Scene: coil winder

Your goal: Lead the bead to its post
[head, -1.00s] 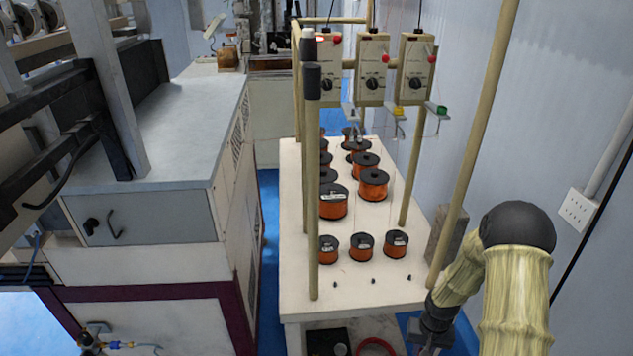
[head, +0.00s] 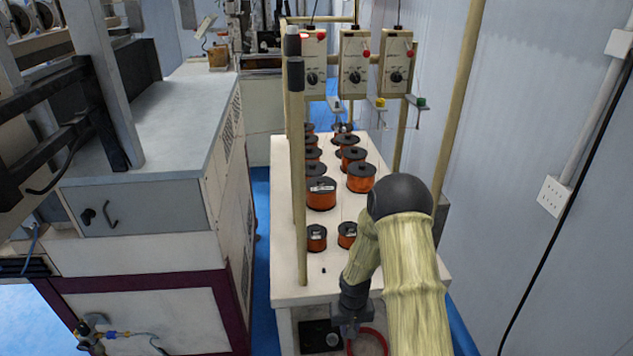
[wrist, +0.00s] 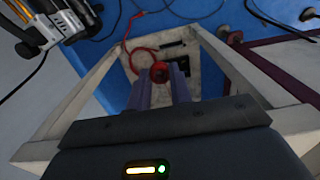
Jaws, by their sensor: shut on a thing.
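My gripper (wrist: 160,80) is shut on a round red bead (wrist: 158,70), which shows between the two purple-grey fingertips in the wrist view. A red cord (wrist: 133,38) curves across the floor or lower shelf beyond it; I cannot tell whether it joins the bead. In the head view my gripper (head: 350,328) is low at the front edge of the white table, and the bead is hidden there. The red cord (head: 377,335) loops just beside the gripper. I cannot pick out the bead's post for certain.
The white table (head: 290,285) holds several orange wire spools (head: 320,195). Wooden poles (head: 298,180) and hanging dial boxes (head: 355,60) stand over it. A dark box (head: 320,335) sits beneath. A grey-white machine (head: 150,130) stands left and a wall outlet (head: 553,196) right.

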